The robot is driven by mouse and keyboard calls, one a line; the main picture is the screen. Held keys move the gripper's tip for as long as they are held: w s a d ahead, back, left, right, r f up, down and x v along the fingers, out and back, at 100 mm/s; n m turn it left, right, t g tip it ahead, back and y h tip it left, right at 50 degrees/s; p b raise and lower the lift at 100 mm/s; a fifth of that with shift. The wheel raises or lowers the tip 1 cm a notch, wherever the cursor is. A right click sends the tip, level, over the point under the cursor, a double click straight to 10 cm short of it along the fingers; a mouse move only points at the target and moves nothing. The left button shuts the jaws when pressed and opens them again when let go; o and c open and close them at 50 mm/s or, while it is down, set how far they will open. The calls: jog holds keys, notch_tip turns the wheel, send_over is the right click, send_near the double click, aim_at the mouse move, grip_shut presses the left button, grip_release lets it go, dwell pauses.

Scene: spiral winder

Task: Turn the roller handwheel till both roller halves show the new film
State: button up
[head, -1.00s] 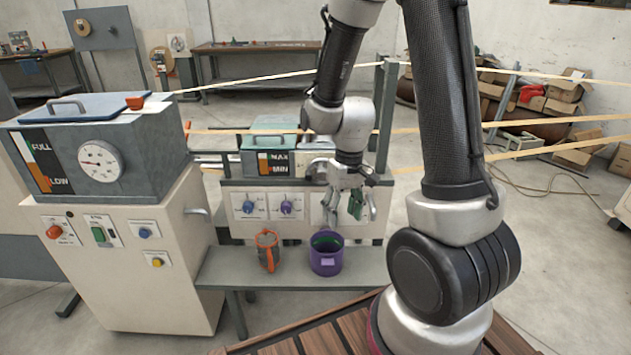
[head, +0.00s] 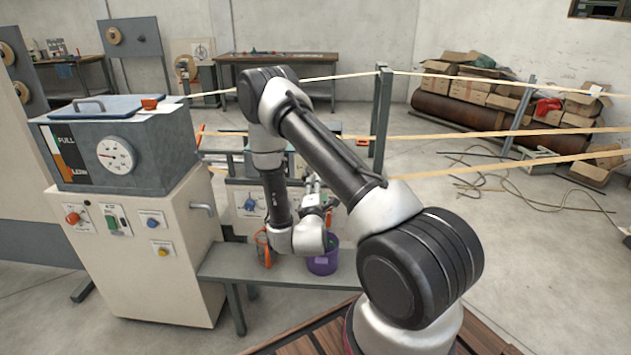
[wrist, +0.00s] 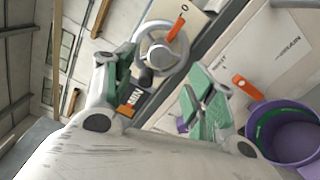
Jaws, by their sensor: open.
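A silver handwheel (wrist: 153,64) with an orange grip (wrist: 177,27) and a dark hub shows in the wrist view, beyond my fingertips. It is mounted by a pale plate (wrist: 190,16) with a "0" mark. I cannot tell for sure that it is the roller handwheel. My gripper (wrist: 158,78) is open, its two green-padded fingers apart, with nothing between them. The wheel sits ahead of the gap, nearer the left finger, and appears apart from both. In the head view my gripper (head: 317,200) is partly hidden behind my arm. I cannot make out the roller halves or their film.
A purple bucket (head: 322,263) and an orange jug (head: 264,247) stand on the grey bench (head: 228,262), close below my arm. The bucket (wrist: 270,116) also shows at right in the wrist view, near an orange lever (wrist: 245,88). Yellowish film strips (head: 510,133) cross behind.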

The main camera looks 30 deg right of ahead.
jog(key=x, duration=0.7)
jog(key=shift+w+d, duration=0.25)
jog(key=shift+w, duration=0.1)
jog(key=shift+c, duration=0.4)
jog(key=c, duration=0.9)
